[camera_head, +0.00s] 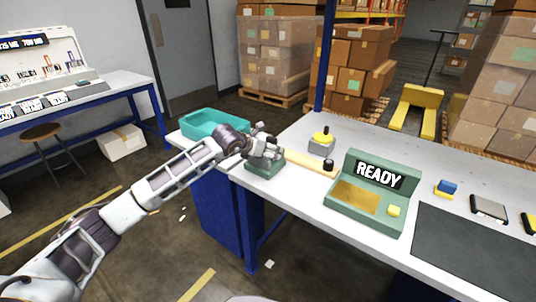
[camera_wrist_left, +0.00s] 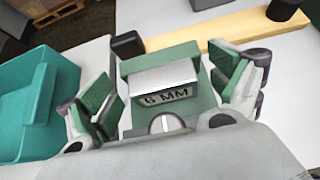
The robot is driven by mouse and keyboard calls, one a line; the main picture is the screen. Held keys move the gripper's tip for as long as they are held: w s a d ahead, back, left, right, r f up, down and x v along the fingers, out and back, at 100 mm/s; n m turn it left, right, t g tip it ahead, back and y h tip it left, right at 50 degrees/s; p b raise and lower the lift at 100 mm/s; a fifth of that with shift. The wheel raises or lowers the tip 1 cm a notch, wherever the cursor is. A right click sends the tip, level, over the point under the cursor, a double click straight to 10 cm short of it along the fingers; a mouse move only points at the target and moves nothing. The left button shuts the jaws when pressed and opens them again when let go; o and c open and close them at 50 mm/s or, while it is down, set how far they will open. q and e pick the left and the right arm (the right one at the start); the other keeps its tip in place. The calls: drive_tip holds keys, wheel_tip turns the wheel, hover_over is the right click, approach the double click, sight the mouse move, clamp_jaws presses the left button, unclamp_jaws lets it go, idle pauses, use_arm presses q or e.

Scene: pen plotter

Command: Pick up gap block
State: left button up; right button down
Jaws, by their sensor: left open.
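The gap block appears to be the silver-grey block (camera_wrist_left: 163,77) marked "6 MM" in the left wrist view. It sits in a green holder (camera_wrist_left: 165,54). My left gripper (camera_wrist_left: 168,88) is open, with one green-padded finger on each side of the block and a visible space on both sides. In the head view my left gripper (camera_head: 266,150) is over the green holder (camera_head: 264,170) near the table's left end, and hides the block. My right gripper is in neither view.
A teal bin (camera_head: 213,125) stands left of the holder. A wooden bar (camera_head: 305,163) with a black knob (camera_head: 328,165) lies just right of it.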

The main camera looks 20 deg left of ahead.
use_arm(q)
drive_tip(key=c, duration=1.2)
drive_tip(key=shift+c, duration=0.2)
drive_tip(key=shift+r, duration=0.15)
